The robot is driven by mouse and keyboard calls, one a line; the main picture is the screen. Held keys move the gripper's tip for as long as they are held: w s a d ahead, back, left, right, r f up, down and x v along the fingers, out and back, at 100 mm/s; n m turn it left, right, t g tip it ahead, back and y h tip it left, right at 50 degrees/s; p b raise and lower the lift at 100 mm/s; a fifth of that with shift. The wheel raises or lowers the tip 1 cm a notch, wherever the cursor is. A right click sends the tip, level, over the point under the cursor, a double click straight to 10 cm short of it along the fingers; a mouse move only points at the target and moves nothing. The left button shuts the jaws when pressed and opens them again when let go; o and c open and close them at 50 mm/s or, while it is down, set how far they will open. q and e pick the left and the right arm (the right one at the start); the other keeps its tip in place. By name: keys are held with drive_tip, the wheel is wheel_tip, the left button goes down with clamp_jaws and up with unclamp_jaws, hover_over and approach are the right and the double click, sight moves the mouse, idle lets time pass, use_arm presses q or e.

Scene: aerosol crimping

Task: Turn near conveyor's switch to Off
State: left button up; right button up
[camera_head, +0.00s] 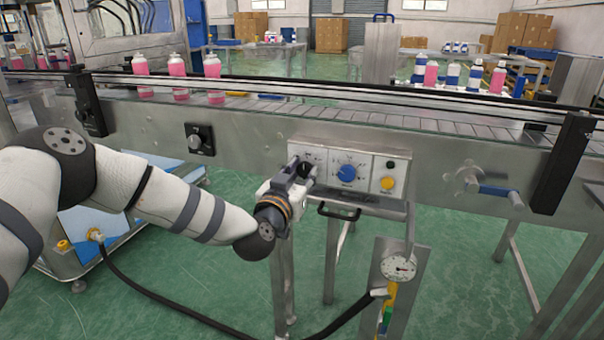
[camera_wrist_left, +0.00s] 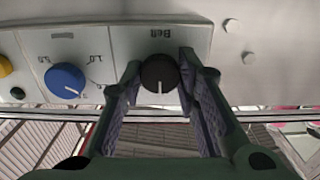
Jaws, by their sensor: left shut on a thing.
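The near conveyor's control panel (camera_head: 335,155) is on the conveyor's front side. In the left wrist view, upside down, a round black knob (camera_wrist_left: 160,76) sits on the panel beside the label "Belt". Its white pointer line points down in that picture. My left gripper (camera_head: 304,171) is at the panel's left end, with one finger on each side of the knob, shut on it. It also shows in the left wrist view (camera_wrist_left: 161,68). In the head view the gripper mostly covers the knob. I cannot read On or Off marks. My right gripper is out of view.
A blue dial (camera_head: 346,173) and a yellow button (camera_head: 387,184) are right of the knob. A black handle (camera_head: 338,212) juts out below the panel, above a gauge (camera_head: 399,266). A blue-handled crank (camera_head: 490,188) is farther right. Pink cans (camera_head: 177,67) stand on the conveyor.

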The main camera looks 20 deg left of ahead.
use_arm(q)
drive_tip(key=n, duration=0.4)
drive_tip(key=shift+n, duration=0.3)
drive_tip(key=n, duration=0.5)
idle(0.6)
drive_tip(key=o, duration=1.2)
drive_tip(key=shift+c, duration=0.2)
drive_tip(key=s, duration=1.2)
drive_tip(key=shift+a, duration=0.2)
